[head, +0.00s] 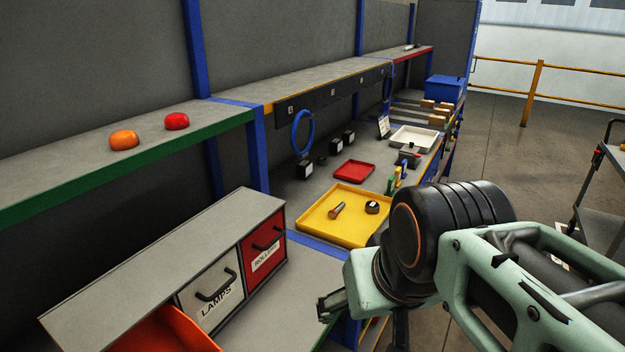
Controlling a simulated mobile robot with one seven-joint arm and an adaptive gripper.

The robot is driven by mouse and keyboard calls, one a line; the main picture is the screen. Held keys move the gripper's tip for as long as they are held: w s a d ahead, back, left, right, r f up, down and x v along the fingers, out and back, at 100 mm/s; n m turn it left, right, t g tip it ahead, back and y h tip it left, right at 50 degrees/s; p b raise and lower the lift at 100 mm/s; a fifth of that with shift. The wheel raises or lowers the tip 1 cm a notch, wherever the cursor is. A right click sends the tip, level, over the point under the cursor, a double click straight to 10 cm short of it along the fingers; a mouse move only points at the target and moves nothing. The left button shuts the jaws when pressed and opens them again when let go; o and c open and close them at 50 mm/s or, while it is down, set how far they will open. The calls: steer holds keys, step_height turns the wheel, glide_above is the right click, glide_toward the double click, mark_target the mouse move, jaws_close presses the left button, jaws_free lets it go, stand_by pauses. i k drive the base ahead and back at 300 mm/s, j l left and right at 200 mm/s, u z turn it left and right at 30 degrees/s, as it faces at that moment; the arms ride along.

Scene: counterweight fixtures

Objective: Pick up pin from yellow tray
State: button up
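The yellow tray (348,230) lies on the bench, in the middle of the head view. A brown, bolt-like pin (336,210) lies on its side in the tray, left of a short dark round part with a pale top (372,207). My arm comes in from the right, and its wrist covers the tray's right corner. Of my gripper (327,306), only a dark piece shows below and in front of the tray, apart from the pin. The rest is hidden behind my wrist, so its opening cannot be seen.
A drawer cabinet labelled LAMPS and ROLLERS (165,262) stands at the lower left, with an orange drawer (165,332) pulled out. A small red tray (354,170) and a white tray (414,138) lie behind the yellow tray. A shelf (300,81) runs above the bench.

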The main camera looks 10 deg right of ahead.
mark_target(332, 214)
steer(key=z, duration=0.2)
steer(key=i+l+z, duration=0.1)
steer(key=i+l, duration=0.85)
steer(key=l, duration=0.15)
steer(key=i+l, duration=0.35)
steer(key=l, duration=0.15)
steer(key=k+j, duration=0.1)
steer(key=j, duration=0.4)
